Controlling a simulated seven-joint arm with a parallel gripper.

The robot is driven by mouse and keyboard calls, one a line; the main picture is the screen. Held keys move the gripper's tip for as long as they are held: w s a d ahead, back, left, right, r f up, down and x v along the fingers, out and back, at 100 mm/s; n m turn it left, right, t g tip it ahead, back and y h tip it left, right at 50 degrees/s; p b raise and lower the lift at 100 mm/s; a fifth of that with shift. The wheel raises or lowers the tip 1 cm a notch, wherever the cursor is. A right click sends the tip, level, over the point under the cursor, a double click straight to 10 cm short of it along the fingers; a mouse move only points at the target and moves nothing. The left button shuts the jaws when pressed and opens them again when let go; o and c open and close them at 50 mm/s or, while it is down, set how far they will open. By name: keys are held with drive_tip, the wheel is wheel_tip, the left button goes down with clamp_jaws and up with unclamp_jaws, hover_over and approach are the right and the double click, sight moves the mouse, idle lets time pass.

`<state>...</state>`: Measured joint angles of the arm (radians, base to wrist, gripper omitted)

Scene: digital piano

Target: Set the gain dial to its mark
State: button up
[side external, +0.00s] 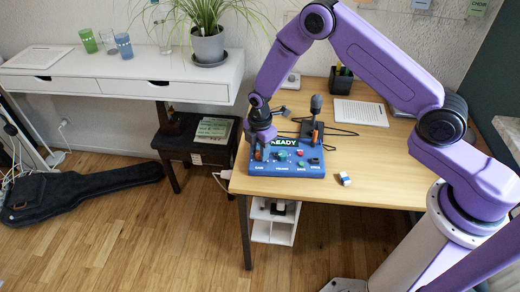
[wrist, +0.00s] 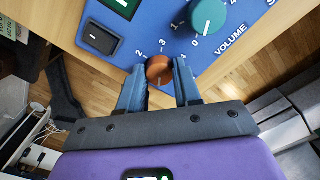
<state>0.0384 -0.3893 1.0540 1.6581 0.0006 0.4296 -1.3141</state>
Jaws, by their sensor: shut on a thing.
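The gain dial is a small orange-brown knob (wrist: 159,69) on the blue control box (side external: 290,170). My gripper (wrist: 160,80) is shut on it, with one finger on each side, in the wrist view. Scale figures show beside the dial, among them 2 and 3. I cannot make out its pointer or a separate target mark. In the side view my gripper (side external: 260,142) reaches down to the left end of the box, where the dial is largely hidden. The box's display (side external: 284,142) reads READY.
A teal volume knob (wrist: 208,15) sits close to the dial, and a black rocker switch (wrist: 101,38) is on its other side. A microphone (side external: 315,105) stands behind the box. A small blue-and-white block (side external: 345,179) lies to the right. The desk's front edge is near.

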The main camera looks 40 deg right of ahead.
drive_tip(key=o, duration=1)
drive_tip(key=shift+o, duration=0.2)
drive_tip(key=shift+r, duration=0.15)
wheel_tip(320, 180, up, 17)
drive_tip(key=shift+r, duration=0.15)
